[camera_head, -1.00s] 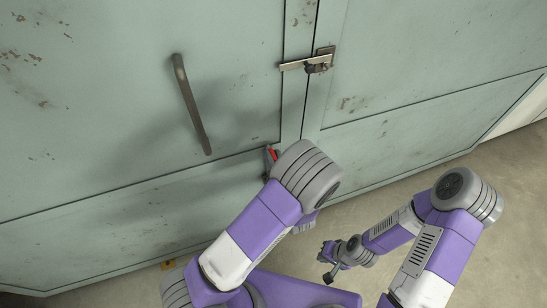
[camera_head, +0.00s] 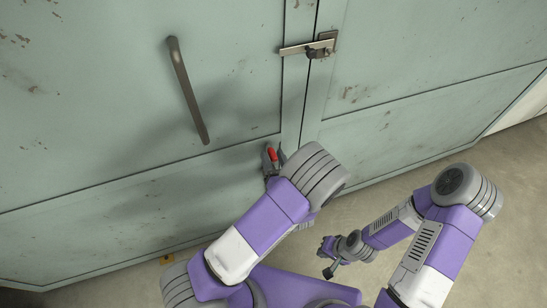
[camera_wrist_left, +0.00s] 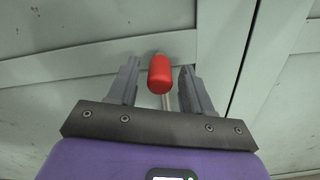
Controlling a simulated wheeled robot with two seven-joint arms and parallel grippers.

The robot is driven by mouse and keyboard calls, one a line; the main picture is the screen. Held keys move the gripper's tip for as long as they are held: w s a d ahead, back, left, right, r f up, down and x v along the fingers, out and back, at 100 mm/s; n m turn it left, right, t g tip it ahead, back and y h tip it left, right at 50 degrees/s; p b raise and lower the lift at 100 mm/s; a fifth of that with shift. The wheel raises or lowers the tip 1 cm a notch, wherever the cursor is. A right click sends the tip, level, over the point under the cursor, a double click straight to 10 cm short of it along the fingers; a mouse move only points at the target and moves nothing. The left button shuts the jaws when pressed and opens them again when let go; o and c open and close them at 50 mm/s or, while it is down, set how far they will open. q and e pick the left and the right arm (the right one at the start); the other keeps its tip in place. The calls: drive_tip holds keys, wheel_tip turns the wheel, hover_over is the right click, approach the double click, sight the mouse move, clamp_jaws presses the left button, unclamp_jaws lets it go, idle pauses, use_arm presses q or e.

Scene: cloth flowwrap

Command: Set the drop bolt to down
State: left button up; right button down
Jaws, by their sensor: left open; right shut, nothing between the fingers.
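The drop bolt's red knob (camera_head: 273,154) stands low on the pale green doors, near the middle seam. In the left wrist view the red knob (camera_wrist_left: 160,73) sits on a thin metal rod, between the fingers of my left gripper (camera_wrist_left: 159,68), with a visible gap on both sides. My left gripper (camera_head: 274,157) is open around the knob in the head view; the rest of the bolt is hidden behind my arm. My right gripper (camera_head: 328,262) is shut and empty, above the floor at the lower right, away from the doors.
A long bar handle (camera_head: 188,90) is on the left door. A metal latch (camera_head: 312,47) crosses the seam higher up. Bare concrete floor (camera_head: 400,190) lies in front of the doors at the right. A small yellow piece (camera_head: 167,260) is at the left door's bottom edge.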

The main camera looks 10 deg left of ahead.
use_arm(q)
drive_tip(key=p+v, duration=0.1)
drive_tip(key=v, duration=0.6)
drive_tip(key=shift+s+d, duration=0.2)
drive_tip(key=shift+s, duration=0.05)
idle(0.4)
